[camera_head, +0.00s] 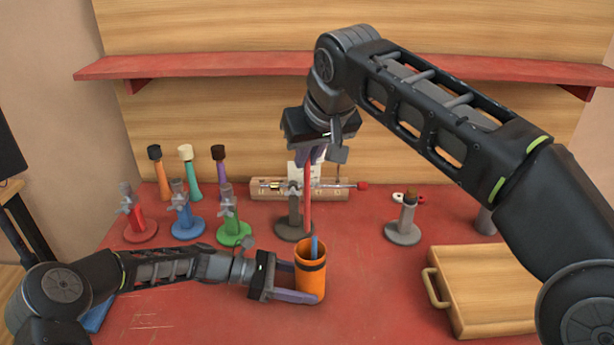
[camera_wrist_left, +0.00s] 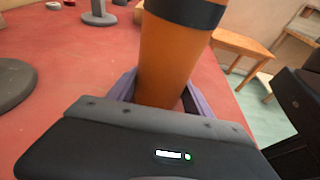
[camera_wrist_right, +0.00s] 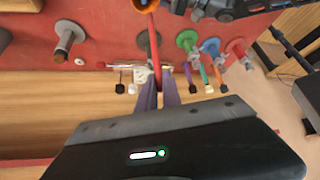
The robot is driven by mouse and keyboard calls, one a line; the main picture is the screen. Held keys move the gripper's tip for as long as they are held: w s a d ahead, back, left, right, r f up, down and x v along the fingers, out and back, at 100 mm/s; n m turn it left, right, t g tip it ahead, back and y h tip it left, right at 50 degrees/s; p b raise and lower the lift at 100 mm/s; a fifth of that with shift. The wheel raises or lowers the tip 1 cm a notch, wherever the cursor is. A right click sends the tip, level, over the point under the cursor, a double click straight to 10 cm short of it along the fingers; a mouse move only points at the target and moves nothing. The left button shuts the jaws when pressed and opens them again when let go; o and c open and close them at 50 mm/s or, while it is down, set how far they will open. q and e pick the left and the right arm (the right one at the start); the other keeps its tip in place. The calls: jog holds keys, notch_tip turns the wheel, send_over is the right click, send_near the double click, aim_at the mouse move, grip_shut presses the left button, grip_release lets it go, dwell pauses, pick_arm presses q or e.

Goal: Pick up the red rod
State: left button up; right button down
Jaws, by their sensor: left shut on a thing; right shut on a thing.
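The red rod (camera_head: 307,195) hangs upright below my right gripper (camera_head: 312,154), which is shut on its upper end. Its lower end is near the orange cup (camera_head: 310,275); whether it is inside the rim I cannot tell. In the right wrist view the red rod (camera_wrist_right: 155,55) runs from the purple fingers (camera_wrist_right: 160,92) toward the orange cup (camera_wrist_right: 146,3). My left gripper (camera_head: 300,294) is shut around the lower part of the cup, which stands upright on the red table. The cup also fills the left wrist view (camera_wrist_left: 175,60), between the purple fingers. A blue rod (camera_head: 314,247) stands in the cup.
Red (camera_head: 140,225), blue (camera_head: 187,222) and green (camera_head: 234,230) clamp stands are at the left, with several coloured mallets behind. A grey stand (camera_head: 293,226) is behind the cup, another (camera_head: 404,225) to its right. A wooden box (camera_head: 490,280) lies front right. A red shelf (camera_head: 220,65) spans the back.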

dwell(0.6)
pick_arm(q)
jog(key=o, duration=1.1)
jog(key=v, duration=1.2)
